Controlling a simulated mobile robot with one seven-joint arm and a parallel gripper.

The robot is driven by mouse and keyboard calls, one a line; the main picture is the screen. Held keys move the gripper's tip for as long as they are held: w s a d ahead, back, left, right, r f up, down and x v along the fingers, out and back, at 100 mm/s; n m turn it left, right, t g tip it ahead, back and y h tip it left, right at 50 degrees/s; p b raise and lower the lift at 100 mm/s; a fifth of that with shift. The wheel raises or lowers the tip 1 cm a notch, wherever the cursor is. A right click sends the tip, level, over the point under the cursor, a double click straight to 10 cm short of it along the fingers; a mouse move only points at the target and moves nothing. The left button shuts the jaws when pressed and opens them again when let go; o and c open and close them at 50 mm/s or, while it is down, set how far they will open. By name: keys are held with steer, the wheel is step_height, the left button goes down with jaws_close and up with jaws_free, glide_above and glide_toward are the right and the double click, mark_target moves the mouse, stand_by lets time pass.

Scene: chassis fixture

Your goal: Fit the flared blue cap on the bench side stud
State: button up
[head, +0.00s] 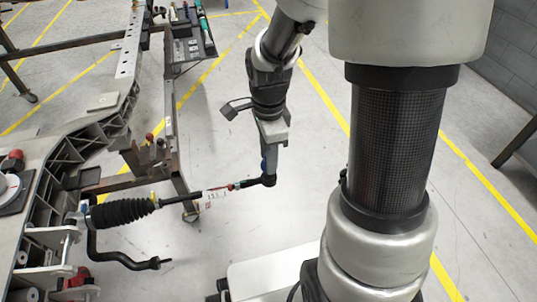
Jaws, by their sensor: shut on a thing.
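My gripper (271,154) points down at the middle of the picture, above the outer end of a dark rod. It is shut on a small blue thing, likely the blue cap (263,164), of which only a sliver shows at the left of the fingers. The rod's dark end joint (268,180) lies directly below the fingers. Its stud is hidden by the gripper or too small to make out. I cannot tell whether the cap touches the stud, or see its flare.
The rod runs left through a ribbed black boot (122,211) to the grey chassis frame (105,122). A bent black bar (125,261) sticks out below it. A bench (190,45) with tools stands at the back. The floor (310,150) right of the gripper is clear.

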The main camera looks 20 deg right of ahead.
steer(key=shift+f+b, duration=1.2)
steer(key=shift+f, duration=0.6)
stand_by(0.6)
steer(key=o, duration=1.3)
steer(key=shift+o, duration=0.2)
step_height(320, 180, up, 7)
steer(key=p, duration=0.6)
steer(key=shift+r, duration=0.1)
